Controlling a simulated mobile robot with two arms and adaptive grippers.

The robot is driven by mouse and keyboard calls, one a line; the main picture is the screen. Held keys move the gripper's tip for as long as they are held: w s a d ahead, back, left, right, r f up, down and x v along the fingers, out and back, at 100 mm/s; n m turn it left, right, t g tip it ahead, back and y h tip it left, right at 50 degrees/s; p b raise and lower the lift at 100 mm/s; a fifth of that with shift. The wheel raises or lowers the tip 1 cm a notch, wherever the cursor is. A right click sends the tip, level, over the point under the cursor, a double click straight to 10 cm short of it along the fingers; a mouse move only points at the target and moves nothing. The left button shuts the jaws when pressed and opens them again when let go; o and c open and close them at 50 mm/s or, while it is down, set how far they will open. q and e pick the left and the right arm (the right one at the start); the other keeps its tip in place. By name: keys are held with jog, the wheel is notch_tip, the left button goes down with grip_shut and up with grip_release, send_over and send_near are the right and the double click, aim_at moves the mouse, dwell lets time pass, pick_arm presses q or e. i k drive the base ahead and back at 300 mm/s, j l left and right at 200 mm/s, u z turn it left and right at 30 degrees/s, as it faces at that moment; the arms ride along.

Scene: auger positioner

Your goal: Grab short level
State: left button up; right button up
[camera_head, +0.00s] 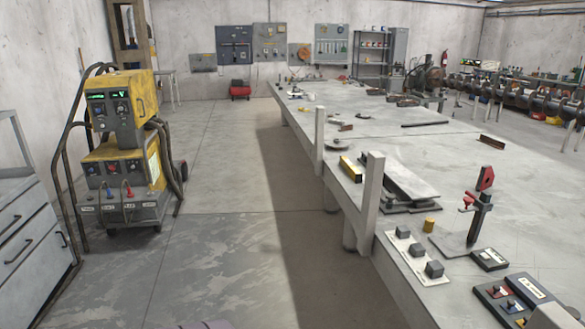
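A short yellow bar with dark markings (350,169), which looks like a short level, lies near the left edge of the long grey workbench (450,160). It sits between two upright grey posts, next to a flat metal plate or beam (398,178). It is small in the picture, so its details are unclear. Neither of my grippers shows in the head view, so nothing is seen touching the bar.
The posts (373,195) (320,140) rise at the bench's left edge. A clamp-like tool (478,208), small yellow cylinder (429,225) and control boxes (517,298) occupy the near bench. A yellow welding machine (122,140) and drawer cabinet (30,225) stand left. Floor between is clear.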

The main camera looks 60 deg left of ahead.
aim_at(352, 171)
jog(key=u, duration=1.9)
jog(key=i+u, duration=0.4)
jog(key=i, duration=2.15)
jog(key=i+j, duration=0.1)
jog(key=i, duration=1.45)
jog(key=i+z, duration=0.1)
jog(key=i, duration=1.4)
jog(key=i+z, duration=0.1)
jog(key=z, duration=0.75)
jog(key=i+j+z, duration=0.1)
jog(key=z, duration=0.3)
jog(key=j+z, duration=0.1)
jog(key=z, duration=0.35)
jog(key=i+j+z, duration=0.1)
jog(key=z, duration=0.3)
